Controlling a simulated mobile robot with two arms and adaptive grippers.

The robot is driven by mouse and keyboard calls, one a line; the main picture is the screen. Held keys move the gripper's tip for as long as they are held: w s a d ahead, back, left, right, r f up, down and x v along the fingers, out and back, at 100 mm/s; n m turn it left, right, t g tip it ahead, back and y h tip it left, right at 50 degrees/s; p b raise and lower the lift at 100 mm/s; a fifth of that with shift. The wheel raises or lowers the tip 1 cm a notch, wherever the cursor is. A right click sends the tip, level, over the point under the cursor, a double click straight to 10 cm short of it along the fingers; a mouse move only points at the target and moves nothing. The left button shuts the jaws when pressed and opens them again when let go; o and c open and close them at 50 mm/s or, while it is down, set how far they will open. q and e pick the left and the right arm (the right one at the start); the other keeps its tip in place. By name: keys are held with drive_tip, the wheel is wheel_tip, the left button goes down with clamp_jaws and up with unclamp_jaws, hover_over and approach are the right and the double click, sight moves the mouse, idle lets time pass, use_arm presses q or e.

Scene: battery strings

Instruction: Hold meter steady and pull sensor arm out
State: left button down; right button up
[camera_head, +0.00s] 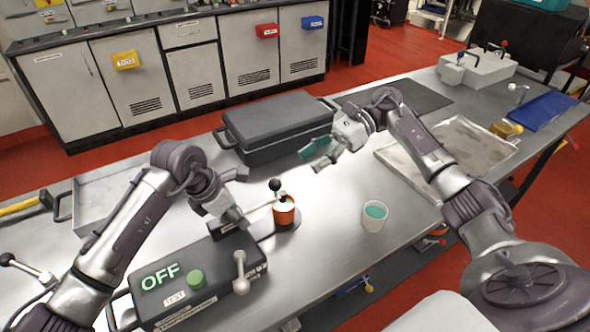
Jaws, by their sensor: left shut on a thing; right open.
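The meter is a dark grey box (205,262) with a lit OFF display, a green button and a silver ball-ended lever, at the front left of the bench. My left gripper (238,220) comes down at the meter's back edge and is shut there, apparently on the meter; the exact contact is hidden. A dark flat arm (266,238), seemingly the sensor arm, reaches from the meter's right side to beneath an orange cup (285,214). A thin rod with a black ball (275,185) stands by the cup.
A white cup (375,216) with teal contents stands right of the orange cup. A dark grey case (277,128) lies behind. A shallow metal tray (392,160) is at right, another tray (84,212) at left. Bare bench surrounds the white cup.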

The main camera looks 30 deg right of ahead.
use_arm(q)
drive_tip(key=shift+s+a+f, duration=0.1)
drive_tip(key=shift+a+f, duration=0.05)
drive_tip(key=shift+f, duration=0.25)
use_arm(e)
drive_tip(key=v, duration=0.2)
drive_tip(key=shift+d+r, duration=0.15)
drive_tip(key=shift+d, duration=0.2)
use_arm(q)
drive_tip(key=c, duration=1.1)
unclamp_jaws()
drive_tip(key=shift+c, duration=0.2)
drive_tip(key=o, duration=0.4)
drive_tip(key=shift+r, duration=0.25)
